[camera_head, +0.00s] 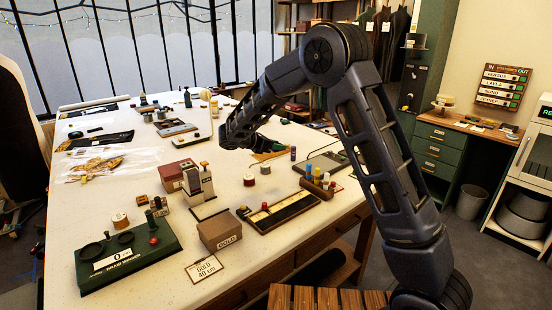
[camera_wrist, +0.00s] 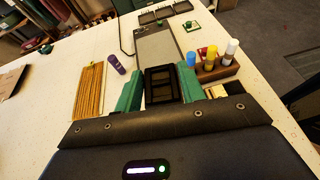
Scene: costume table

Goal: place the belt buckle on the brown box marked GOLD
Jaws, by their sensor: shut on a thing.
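The brown box marked GOLD (camera_head: 220,232) stands near the table's front edge in the head view, its top bare. My gripper (camera_head: 268,153) is over the table behind and to the right of that box, clearly apart from it. In the wrist view the two green fingers of my gripper (camera_wrist: 160,76) are shut on a dark, rectangular framed piece with bars, which looks like the belt buckle (camera_wrist: 162,86). In the head view my arm hides the buckle. The box is not in the wrist view.
A tray with small coloured items (camera_head: 283,210) lies right of the box. A green board with dark rings (camera_head: 125,258) lies to its left. A white-and-grey stand (camera_head: 199,185) is behind it. A "GOLD 40 mm" card (camera_head: 205,268) lies in front. Marker bottles in a wooden holder (camera_wrist: 217,70) stand near my gripper.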

